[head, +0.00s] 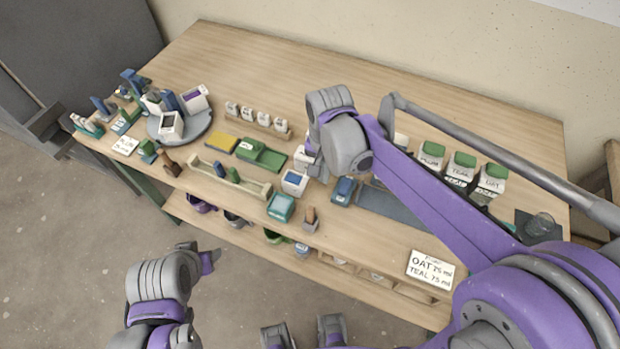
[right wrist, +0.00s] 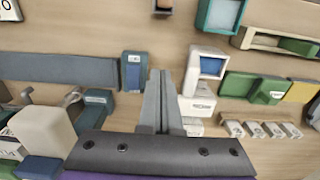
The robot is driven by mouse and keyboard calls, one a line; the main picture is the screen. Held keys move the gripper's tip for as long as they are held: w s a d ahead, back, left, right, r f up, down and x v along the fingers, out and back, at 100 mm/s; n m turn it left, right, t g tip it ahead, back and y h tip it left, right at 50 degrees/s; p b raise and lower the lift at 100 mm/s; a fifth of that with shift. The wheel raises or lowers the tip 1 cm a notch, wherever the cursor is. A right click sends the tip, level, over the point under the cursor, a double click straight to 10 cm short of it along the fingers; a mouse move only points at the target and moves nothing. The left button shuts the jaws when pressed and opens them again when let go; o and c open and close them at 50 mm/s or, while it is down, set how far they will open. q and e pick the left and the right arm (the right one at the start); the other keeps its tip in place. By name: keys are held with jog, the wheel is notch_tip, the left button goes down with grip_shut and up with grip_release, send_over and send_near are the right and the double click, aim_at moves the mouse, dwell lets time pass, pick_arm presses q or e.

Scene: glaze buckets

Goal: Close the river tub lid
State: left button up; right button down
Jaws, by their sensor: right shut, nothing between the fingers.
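A white tub with a blue opening (head: 295,182) stands near the front edge of the table, left of my right arm; I take it for the river tub. In the right wrist view the tub (right wrist: 210,68) is just right of the fingers, its blue inside uncovered. Its label is too small to read, and I cannot clearly make out its lid. My right gripper (right wrist: 162,100) is shut and empty, beside the tub; I cannot tell whether it touches. In the head view its fingers are mostly hidden by the wrist. My left gripper (head: 208,262) is low, in front of the table, its jaws unclear.
A teal box (head: 281,207) and a dark blue box (head: 343,191) flank the tub. A green tray (head: 262,155) and a row of small white cups (head: 256,117) lie behind. A grey turntable (head: 205,122) holds more tubs. Green-lidded tubs (head: 462,165) stand right. The back table is clear.

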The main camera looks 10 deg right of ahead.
jog(key=w+a, duration=0.4)
jog(key=a, duration=0.2)
dwell(1.4)
jog(key=shift+d, duration=0.1)
pick_arm(q)
jog(key=r+p, duration=0.1)
jog(key=w+r+p, duration=0.1)
jog(key=r, duration=0.1)
jog(key=w+r+p, duration=0.1)
jog(key=r, duration=0.1)
jog(key=shift+p, duration=0.4)
pick_arm(e)
notch_tip(320, 180, up, 7)
jog(key=shift+s+d, duration=0.25)
jog(key=shift+d, duration=0.15)
pick_arm(q)
jog(key=shift+s, duration=0.1)
pick_arm(e)
jog(key=shift+s, duration=0.1)
